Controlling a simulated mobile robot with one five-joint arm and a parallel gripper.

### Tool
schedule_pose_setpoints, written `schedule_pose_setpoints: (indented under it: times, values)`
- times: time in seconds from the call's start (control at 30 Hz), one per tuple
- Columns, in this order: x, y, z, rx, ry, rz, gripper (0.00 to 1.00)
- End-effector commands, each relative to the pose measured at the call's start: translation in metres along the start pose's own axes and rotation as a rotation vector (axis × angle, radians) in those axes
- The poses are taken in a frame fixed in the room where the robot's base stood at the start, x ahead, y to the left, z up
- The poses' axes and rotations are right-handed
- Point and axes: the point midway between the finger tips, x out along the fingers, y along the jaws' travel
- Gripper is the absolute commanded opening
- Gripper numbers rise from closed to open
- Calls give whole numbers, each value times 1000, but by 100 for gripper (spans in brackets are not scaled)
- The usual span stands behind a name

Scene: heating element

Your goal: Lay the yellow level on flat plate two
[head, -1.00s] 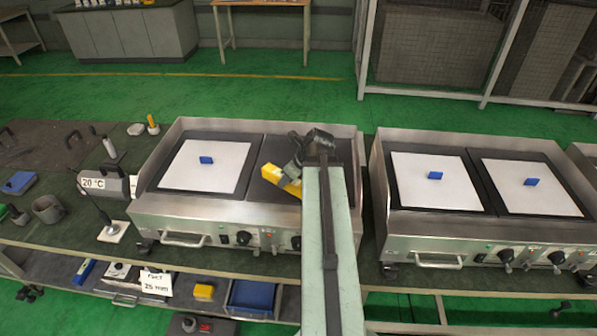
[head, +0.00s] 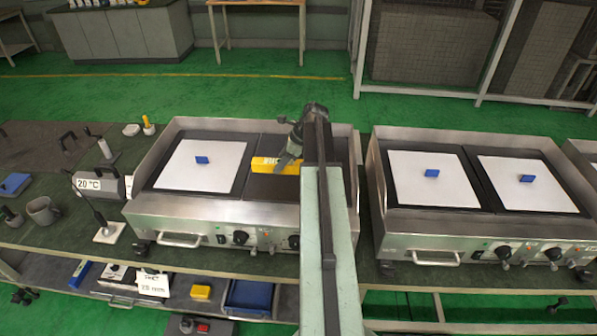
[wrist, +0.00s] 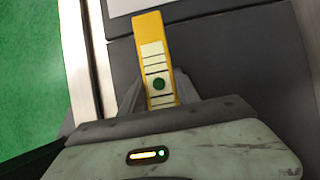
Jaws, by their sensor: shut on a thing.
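The yellow level (head: 275,165) is in my gripper (head: 291,155), over the dark bare right-hand plate (head: 335,182) of the left griddle. In the head view it lies nearly level across the picture, and its left end reaches near the seam between the two plates. In the wrist view the level (wrist: 150,45) points away from my gripper (wrist: 158,92), with a pale scale and a green round spot on top. The fingers are closed on its sides. My arm hides much of the plate, and I cannot tell whether the level touches it.
The left plate of that griddle carries a white sheet (head: 203,177) with a blue block (head: 202,160). A second griddle (head: 440,230) to the right has two white sheets with blue blocks. A 20 °C device (head: 95,183) stands at left.

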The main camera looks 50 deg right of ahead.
Motion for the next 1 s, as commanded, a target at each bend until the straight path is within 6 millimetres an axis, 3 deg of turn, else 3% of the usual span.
schedule_pose_setpoints:
  times: [0.1,0.2,0.47,0.57,0.6,0.73,1.0]
  values:
    - [-12,-12,-30,3,0,-1,0]
    - [-20,-16,-45,2,0,-1,0]
    - [-24,-18,-54,0,0,1,0]
    - [-27,-23,-67,1,0,0,0]
    - [-13,-21,-72,-1,0,1,0]
    - [6,-21,-82,-1,0,1,0]
    - [3,-21,-80,-1,0,1,0]
